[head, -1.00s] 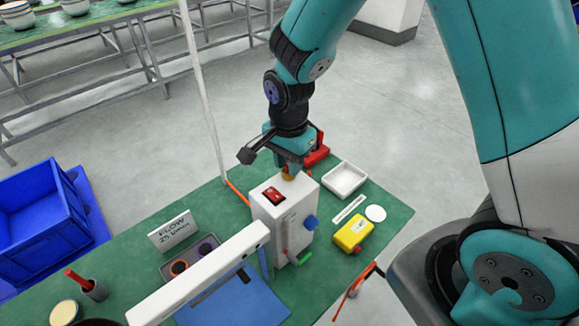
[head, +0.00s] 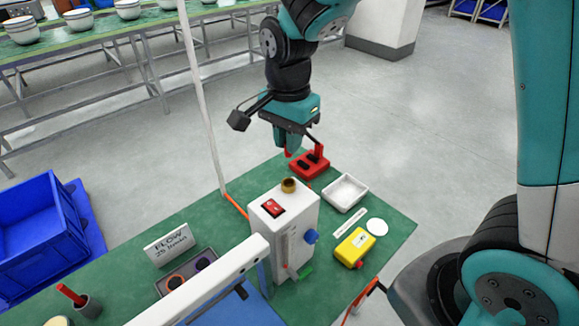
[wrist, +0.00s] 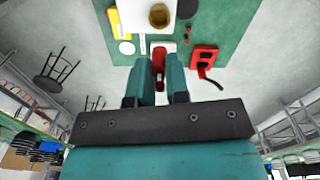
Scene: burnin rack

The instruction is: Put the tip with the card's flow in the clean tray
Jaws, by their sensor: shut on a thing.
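My gripper (head: 288,146) is up in the air behind the white device (head: 296,222), near the red holder (head: 309,164). It is shut on a small red piece, seen between the fingers in the wrist view (wrist: 158,72); the fingers hide much of it, and I cannot read any marking on it. The card (head: 169,244) reads FLOW 25 l/min. A white tray (head: 361,186), which looks empty, lies right of the device. A grey block (head: 212,250) on the left holds ringed round pieces, one orange and one purple. An open brass fitting (head: 289,185) tops the device.
A yellow box (head: 354,247), a white disc (head: 376,227) and a thin white strip (head: 348,217) lie by the tray. A pale beam (head: 200,285) crosses the front. A blue crate (head: 35,225) stands left.

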